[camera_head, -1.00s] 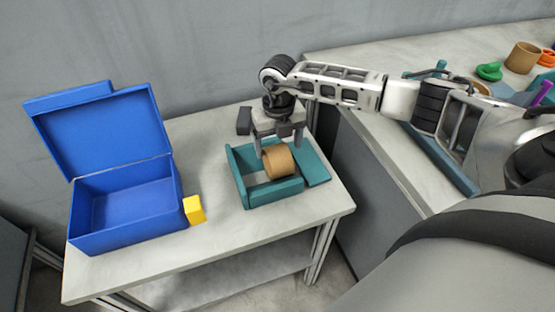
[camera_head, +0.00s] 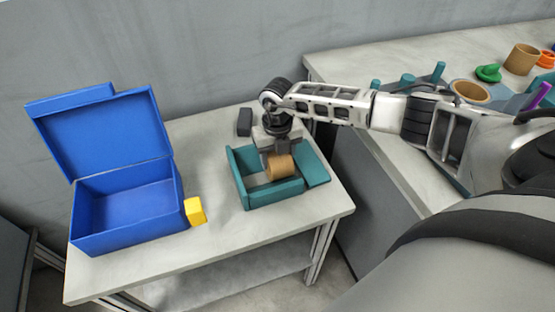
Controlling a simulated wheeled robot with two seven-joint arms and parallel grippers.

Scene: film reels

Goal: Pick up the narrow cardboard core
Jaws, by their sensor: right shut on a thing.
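A tan cardboard core (camera_head: 281,168) lies on its side in the teal tray (camera_head: 275,195) on the small table. My right gripper (camera_head: 279,151) reaches down over the tray from above and is shut on the core. The fingers partly hide the core's upper side. I cannot tell whether the core still touches the tray floor. My left gripper is out of view.
An open blue box (camera_head: 125,205) stands at left, with a yellow block (camera_head: 195,210) at its right side. A dark block (camera_head: 245,122) is behind the tray. The right-hand counter holds a tan cylinder (camera_head: 522,59), a tan ring (camera_head: 471,91) and a green piece (camera_head: 488,73).

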